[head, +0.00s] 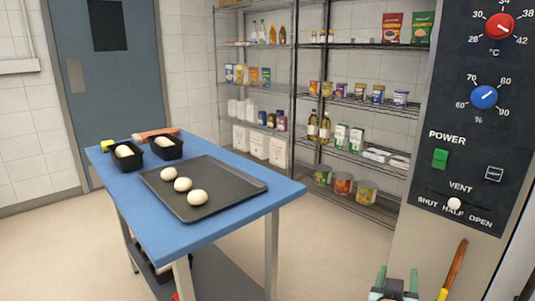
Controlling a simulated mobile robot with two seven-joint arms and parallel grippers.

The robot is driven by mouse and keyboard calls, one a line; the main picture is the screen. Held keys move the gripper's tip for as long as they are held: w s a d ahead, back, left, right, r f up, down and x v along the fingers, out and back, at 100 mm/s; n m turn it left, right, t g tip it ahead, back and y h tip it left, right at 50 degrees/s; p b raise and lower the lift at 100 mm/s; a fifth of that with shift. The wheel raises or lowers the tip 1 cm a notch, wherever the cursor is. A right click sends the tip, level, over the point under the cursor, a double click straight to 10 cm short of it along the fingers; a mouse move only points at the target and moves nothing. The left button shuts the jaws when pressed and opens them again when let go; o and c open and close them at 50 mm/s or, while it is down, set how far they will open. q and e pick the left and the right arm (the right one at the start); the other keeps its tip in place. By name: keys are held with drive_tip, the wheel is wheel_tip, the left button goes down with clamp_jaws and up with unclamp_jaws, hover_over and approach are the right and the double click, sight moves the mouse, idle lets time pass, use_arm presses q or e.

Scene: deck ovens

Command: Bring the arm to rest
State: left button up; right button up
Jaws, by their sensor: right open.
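My right gripper (396,277) shows at the bottom edge of the head view, right of centre, in front of the oven's grey side. Its two fingertips stand apart with nothing between them. Most of the arm behind it is cut off by the frame. My left gripper is not in view.
A blue table (240,214) holds a dark tray (238,180) with dough balls, and two black tins with dough. The oven control panel (460,150) stands close on the right. A wooden handle (453,268) is beside my right gripper. Shelves (355,155) line the back.

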drive_tip(key=s+a+f+n+y, duration=0.2)
drive_tip(key=a+f+y, duration=0.1)
drive_tip(key=f, duration=0.3)
drive_tip(key=s+a+f+n+y, duration=0.2)
drive_tip(key=f, duration=0.5)
drive_tip(key=s+a+f+n+g+y, duration=0.1)
drive_tip(key=s+a+f+g+y, duration=0.15)
drive_tip(key=s+a+f, duration=0.4)
drive_tip(key=s+a+f+n+g+y, duration=0.2)
drive_tip(key=s+a+f+y, duration=0.15)
drive_tip(key=s+f, duration=0.6)
use_arm(q)
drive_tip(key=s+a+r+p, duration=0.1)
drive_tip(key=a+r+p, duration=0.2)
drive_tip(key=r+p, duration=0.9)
drive_tip(key=p, duration=0.4)
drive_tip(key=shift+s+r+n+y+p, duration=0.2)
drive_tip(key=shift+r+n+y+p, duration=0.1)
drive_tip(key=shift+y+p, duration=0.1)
use_arm(e)
drive_tip(key=s+d+r, duration=0.1)
drive_tip(key=r, duration=0.6)
drive_tip(key=s+d+r+m, duration=0.1)
drive_tip(key=s+d+r, duration=0.1)
drive_tip(key=r, duration=0.6)
drive_tip(key=shift+r+t, duration=0.2)
drive_tip(key=shift+t, duration=0.25)
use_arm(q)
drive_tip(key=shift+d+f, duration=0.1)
